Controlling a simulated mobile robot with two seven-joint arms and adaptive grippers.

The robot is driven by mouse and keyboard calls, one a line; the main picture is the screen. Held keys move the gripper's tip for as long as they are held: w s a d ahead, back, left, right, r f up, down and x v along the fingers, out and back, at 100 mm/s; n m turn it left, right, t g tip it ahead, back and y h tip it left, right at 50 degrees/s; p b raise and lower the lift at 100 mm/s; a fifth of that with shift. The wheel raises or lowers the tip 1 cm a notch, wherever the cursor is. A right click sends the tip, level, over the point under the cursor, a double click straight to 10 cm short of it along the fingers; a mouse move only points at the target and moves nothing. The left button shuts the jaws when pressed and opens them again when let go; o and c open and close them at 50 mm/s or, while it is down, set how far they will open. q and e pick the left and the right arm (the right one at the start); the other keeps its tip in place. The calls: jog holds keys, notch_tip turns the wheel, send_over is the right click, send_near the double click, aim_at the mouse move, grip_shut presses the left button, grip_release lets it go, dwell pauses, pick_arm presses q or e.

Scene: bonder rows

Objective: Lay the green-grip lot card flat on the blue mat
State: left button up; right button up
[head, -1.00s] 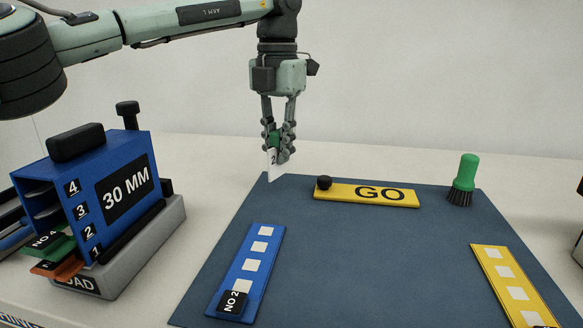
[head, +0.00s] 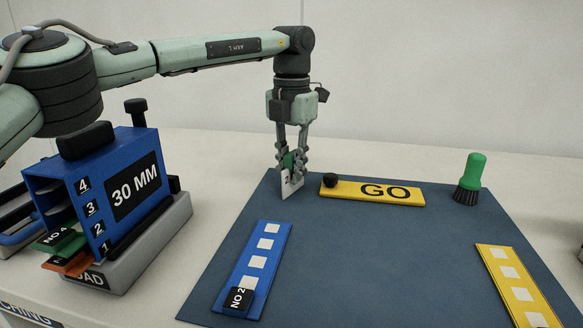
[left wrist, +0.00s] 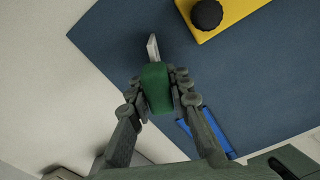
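My left gripper (head: 291,160) is shut on the green grip of the lot card (head: 291,184). The card's white part hangs below the fingers, tilted and on edge, near the back left corner of the blue mat (head: 360,250). In the left wrist view the green grip (left wrist: 156,88) sits between the fingers (left wrist: 157,92), and the white card edge (left wrist: 153,48) points away over the mat. I cannot tell whether the card's lower edge touches the mat. My right gripper is in neither view.
A yellow GO bar (head: 400,194) with a black knob lies right of the card. A green brush (head: 470,178) stands at the back right. A blue strip (head: 262,260) and a yellow strip (head: 515,285) lie on the mat. A blue 30 MM rack (head: 110,200) stands left. Mid-mat is clear.

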pick_arm(q)
jog(key=o, duration=0.3)
jog(key=shift+o, duration=0.2)
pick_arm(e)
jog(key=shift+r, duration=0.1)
pick_arm(q)
notch_tip(320, 180, up, 11)
jog(key=shift+r+p, duration=0.1)
jog(key=shift+p, duration=0.4)
jog(key=shift+r, duration=0.6)
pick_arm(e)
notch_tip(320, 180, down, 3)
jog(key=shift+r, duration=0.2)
pick_arm(q)
jog(key=shift+f, duration=0.1)
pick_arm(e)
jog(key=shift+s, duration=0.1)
